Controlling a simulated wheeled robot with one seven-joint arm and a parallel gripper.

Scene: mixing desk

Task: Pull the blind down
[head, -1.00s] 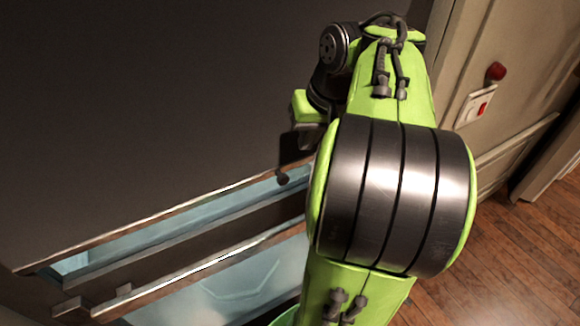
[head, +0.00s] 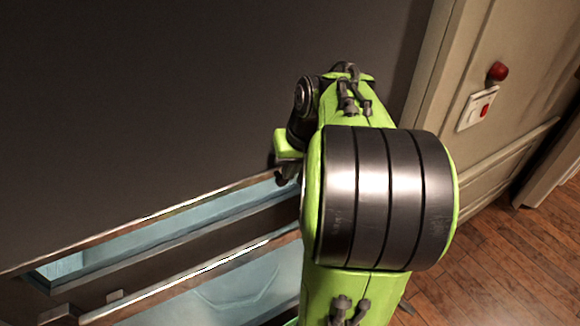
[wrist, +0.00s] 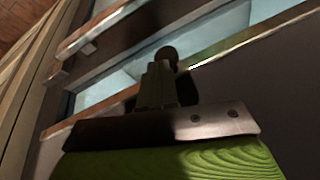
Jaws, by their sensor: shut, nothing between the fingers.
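The blind (head: 180,90) is a large dark panel that fills the upper left of the head view. Its lower edge is a light, shiny rail (head: 140,222), with a strip of pale blue window (head: 130,240) below it. A small dark round knob (wrist: 167,55) sits at the rail in the wrist view. My gripper (wrist: 160,75) is shut and empty, with its fingertips right by the knob; I cannot tell whether they touch. In the head view, my green arm hides most of the gripper and the knob area.
A second rail or sill (head: 190,275) runs below the window strip, with more pale glass under it. To the right, a beige wall panel carries a switch plate (head: 477,109) and a red knob (head: 497,71). Wooden floor (head: 500,265) is open at lower right.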

